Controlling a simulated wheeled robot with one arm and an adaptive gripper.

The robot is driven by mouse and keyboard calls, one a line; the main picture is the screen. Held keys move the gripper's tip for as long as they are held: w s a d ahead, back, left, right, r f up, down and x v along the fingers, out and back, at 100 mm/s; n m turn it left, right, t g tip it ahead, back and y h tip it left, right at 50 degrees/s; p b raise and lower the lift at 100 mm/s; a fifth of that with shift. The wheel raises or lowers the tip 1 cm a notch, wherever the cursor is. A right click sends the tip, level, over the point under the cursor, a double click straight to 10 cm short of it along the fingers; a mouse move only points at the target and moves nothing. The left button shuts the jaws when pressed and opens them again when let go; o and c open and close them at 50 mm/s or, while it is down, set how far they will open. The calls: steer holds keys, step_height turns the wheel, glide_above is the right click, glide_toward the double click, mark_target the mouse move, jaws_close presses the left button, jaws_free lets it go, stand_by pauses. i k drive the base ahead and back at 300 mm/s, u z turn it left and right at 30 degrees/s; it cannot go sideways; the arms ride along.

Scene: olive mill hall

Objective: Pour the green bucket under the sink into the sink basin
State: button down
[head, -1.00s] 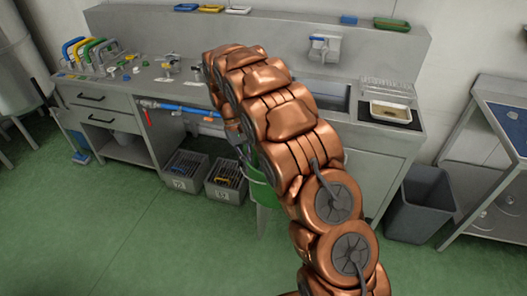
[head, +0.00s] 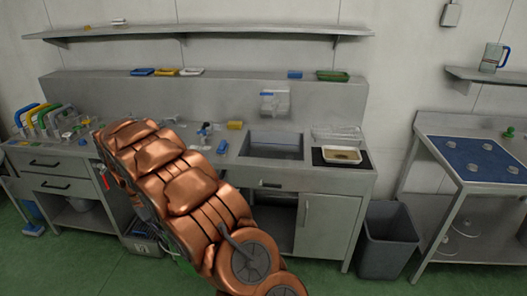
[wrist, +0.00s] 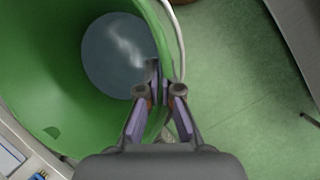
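The green bucket (wrist: 45,60) fills the left of the wrist view, seen from above into its mouth, with clear liquid (wrist: 120,55) at the bottom. My gripper (wrist: 160,82) is at its right rim, one finger inside and one outside, closed on the wall. A thin pale handle (wrist: 178,40) runs beside the rim. In the head view only a green sliver of the bucket (head: 184,263) shows, low behind my arm; my gripper is hidden there. The sink basin (head: 272,147) is a rectangular recess in the steel counter, right of my arm.
A shelf (head: 200,31) hangs above the counter. A yellow sponge (head: 235,125) and blue item (head: 222,147) lie left of the basin; a dish rack (head: 336,133) and pale tray (head: 342,155) stand right. A grey bin (head: 388,238) stands on the floor. A crate (head: 143,246) is below the counter.

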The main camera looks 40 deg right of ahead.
mark_target(262, 144)
steer(key=i, duration=1.1)
steer(key=z, duration=0.7)
